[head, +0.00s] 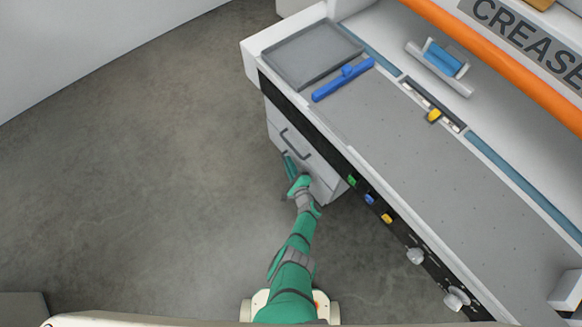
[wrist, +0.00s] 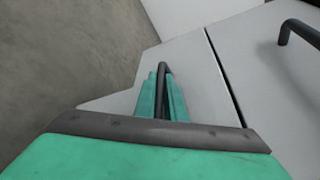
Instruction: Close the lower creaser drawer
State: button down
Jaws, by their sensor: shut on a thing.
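The lower creaser drawer shows its pale grey front in the wrist view (wrist: 197,72), left of a narrow dark seam. Its dark bar handle (wrist: 162,67) stands between the two green fingers of my gripper (wrist: 161,92), which is shut on it. In the head view my gripper (head: 290,166) is at the drawer unit under the creaser's left end, below the upper drawer's handle (head: 295,144). My arm and gripper hide much of the lower drawer there. The two fronts look nearly level along the seam; I cannot tell whether a small gap is left.
The upper drawer's handle also shows in the wrist view (wrist: 300,31), to the right. The creaser's bed (head: 400,130) overhangs the drawers, with a blue-handled tool (head: 343,80) and a grey tray (head: 310,52) on it. Knobs (head: 415,256) line its front. The floor (head: 130,170) at left is clear.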

jog(key=shift+w+d, duration=0.2)
jog(key=shift+d, duration=0.1)
jog(key=c, duration=2.1)
grip_release()
jog(key=shift+w+d, duration=0.1)
jog(key=shift+s+d, duration=0.1)
jog(key=shift+s, duration=0.6)
jog(key=v, duration=0.9)
jog(key=shift+s+d+r, duration=0.15)
jog(key=shift+s+r, duration=0.05)
jog(key=shift+s, duration=0.05)
